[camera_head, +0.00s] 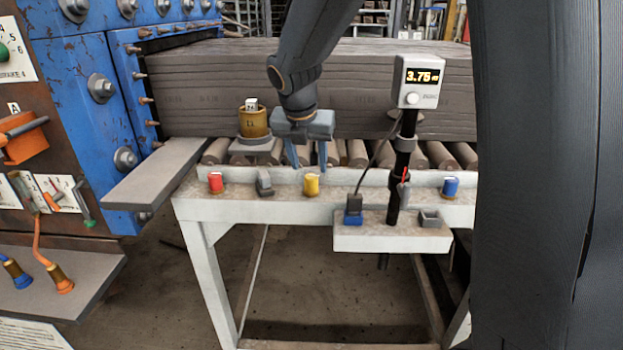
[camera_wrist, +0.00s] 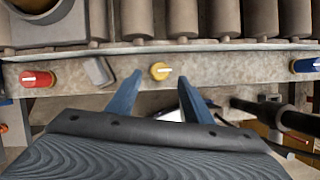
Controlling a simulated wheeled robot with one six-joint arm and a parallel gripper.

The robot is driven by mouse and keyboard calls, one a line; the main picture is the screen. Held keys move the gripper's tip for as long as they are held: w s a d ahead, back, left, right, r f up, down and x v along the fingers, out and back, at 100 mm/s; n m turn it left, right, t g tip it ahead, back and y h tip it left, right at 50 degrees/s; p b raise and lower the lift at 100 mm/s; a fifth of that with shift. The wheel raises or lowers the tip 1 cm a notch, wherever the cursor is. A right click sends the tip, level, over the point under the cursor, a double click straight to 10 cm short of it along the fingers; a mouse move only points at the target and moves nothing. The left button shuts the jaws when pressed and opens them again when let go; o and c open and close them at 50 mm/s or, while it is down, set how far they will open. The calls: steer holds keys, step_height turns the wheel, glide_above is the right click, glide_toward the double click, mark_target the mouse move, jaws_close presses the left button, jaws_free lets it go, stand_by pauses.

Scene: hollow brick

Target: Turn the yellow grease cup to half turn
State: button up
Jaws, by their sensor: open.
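The yellow grease cup (camera_head: 311,186) is a small round knob on the front rail of the roller stand, between a grey clip and a post. It also shows in the wrist view (camera_wrist: 159,71), with a pale pointer mark lying roughly sideways across it. My gripper (camera_head: 309,165) is above and slightly behind the cup in the head view, fingers pointing down. In the wrist view my gripper's two blue fingers (camera_wrist: 160,78) are open on either side of the yellow cup, with gaps. I cannot tell that either finger touches it.
A red cup (camera_head: 215,183) and grey clip (camera_head: 264,182) are left of the yellow cup; a blue cup (camera_head: 450,187) is right. A black post with a display (camera_head: 416,82) reading about 3.75 stands right. Stacked grey slabs (camera_head: 200,85) lie behind on rollers.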

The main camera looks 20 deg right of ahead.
mark_target(311, 177)
steer(key=x, duration=0.7)
steer(key=shift+p, duration=0.4)
steer(key=c, duration=1.1)
steer(key=shift+o, duration=0.2)
